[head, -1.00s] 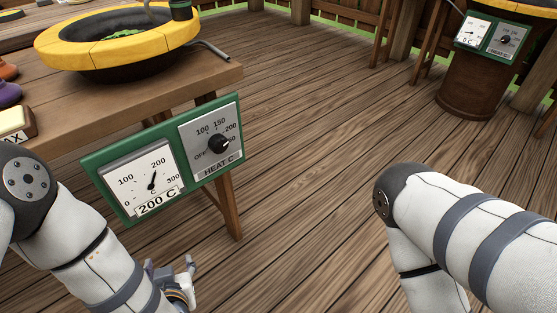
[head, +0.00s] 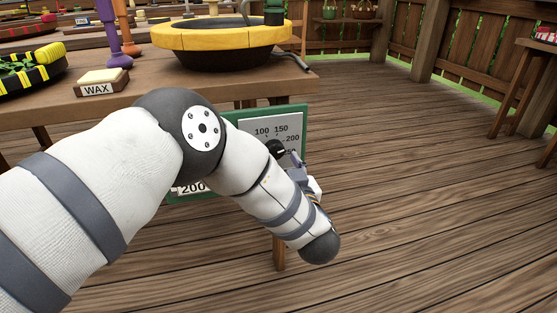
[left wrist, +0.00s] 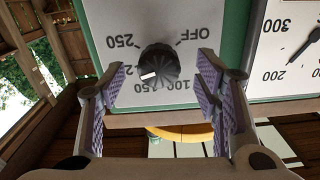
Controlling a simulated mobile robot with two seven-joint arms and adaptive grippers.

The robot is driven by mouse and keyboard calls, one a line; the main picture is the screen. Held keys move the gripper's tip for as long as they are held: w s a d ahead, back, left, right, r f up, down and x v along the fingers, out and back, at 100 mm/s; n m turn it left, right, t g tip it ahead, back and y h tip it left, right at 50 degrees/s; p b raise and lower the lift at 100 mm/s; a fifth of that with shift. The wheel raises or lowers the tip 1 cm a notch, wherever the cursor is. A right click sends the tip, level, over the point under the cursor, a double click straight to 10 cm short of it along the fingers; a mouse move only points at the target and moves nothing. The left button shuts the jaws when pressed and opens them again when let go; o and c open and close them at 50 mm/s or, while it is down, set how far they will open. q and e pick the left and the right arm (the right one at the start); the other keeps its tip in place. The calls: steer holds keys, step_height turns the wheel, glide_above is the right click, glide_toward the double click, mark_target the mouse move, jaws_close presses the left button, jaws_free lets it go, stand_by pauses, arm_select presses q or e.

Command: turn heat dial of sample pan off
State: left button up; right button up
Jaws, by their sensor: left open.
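The black heat dial (head: 275,148) sits on a grey plate (head: 283,124) in a green panel (head: 303,118) under the table edge. In the left wrist view the dial (left wrist: 157,66) appears upside down, its white mark pointing lower left, about towards 200. OFF is at its upper right and 250 at its left. My left gripper (left wrist: 155,85) is open, with a finger on each side of the dial; contact is not clear. In the head view my left gripper (head: 296,165) is just right of the dial, partly hidden by my arm. The sample pan (head: 220,40) has a yellow rim.
A temperature gauge (left wrist: 290,45) is beside the dial plate; my left arm mostly covers it in the head view. A wax block (head: 103,82) and a black bowl with yellow marks (head: 35,68) stand on the table (head: 140,75). The deck floor (head: 430,170) at right is clear.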

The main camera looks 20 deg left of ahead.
mark_target(276, 155)
arm_select(q)
steer(key=shift+b+x, duration=0.3)
steer(key=shift+x, duration=1.25)
steer(key=shift+c, duration=0.6)
steer(key=c, duration=1)
